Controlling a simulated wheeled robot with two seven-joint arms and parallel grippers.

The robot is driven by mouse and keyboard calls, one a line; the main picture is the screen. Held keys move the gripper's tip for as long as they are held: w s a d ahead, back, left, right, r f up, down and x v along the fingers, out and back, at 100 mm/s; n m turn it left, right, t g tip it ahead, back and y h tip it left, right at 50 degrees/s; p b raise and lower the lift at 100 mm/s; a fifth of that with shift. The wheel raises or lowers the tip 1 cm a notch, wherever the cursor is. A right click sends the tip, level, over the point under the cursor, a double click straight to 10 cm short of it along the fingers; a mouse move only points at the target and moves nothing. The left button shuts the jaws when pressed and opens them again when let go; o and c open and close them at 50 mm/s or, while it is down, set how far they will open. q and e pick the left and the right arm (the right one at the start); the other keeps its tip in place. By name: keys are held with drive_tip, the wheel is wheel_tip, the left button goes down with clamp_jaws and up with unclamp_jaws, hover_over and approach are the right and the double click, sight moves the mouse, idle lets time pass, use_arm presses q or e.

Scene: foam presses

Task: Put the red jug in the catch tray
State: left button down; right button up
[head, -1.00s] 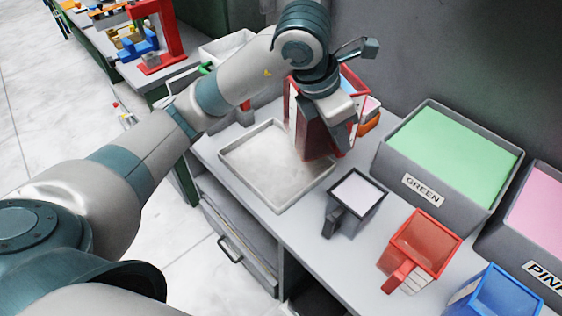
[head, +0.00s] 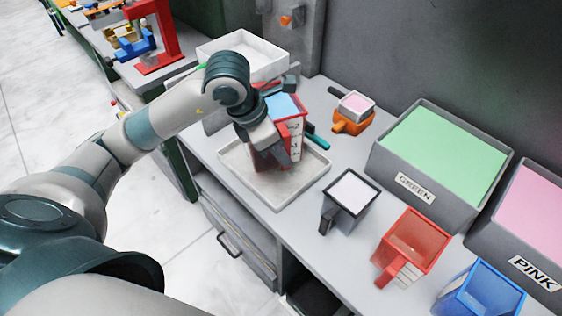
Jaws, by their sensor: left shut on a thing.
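My left gripper (head: 268,145) is shut on a red jug (head: 290,140) with a pale scale on its side and light blue contents at its top. It holds the jug roughly upright, over or in the shallow grey catch tray (head: 280,196). I cannot tell whether the jug's base touches the tray floor, as the gripper and wrist hide part of it. Another red jug (head: 418,240) stands apart on the bench to the right, with its handle toward the front. My right gripper is not in view.
A dark jug (head: 352,189) with white contents stands right of the tray, and a blue jug (head: 485,290) is further right. Behind are an orange jug (head: 350,124), a green-filled bin (head: 395,165) and a pink-filled bin (head: 488,237). A white tray (head: 270,64) sits at the back left.

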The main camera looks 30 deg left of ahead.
sight(281, 165)
use_arm(q)
drive_tip(key=shift+f+p, duration=0.7)
drive_tip(key=shift+f, duration=1.45)
drive_tip(key=c, duration=1.8)
unclamp_jaws()
drive_tip(key=shift+r, duration=0.2)
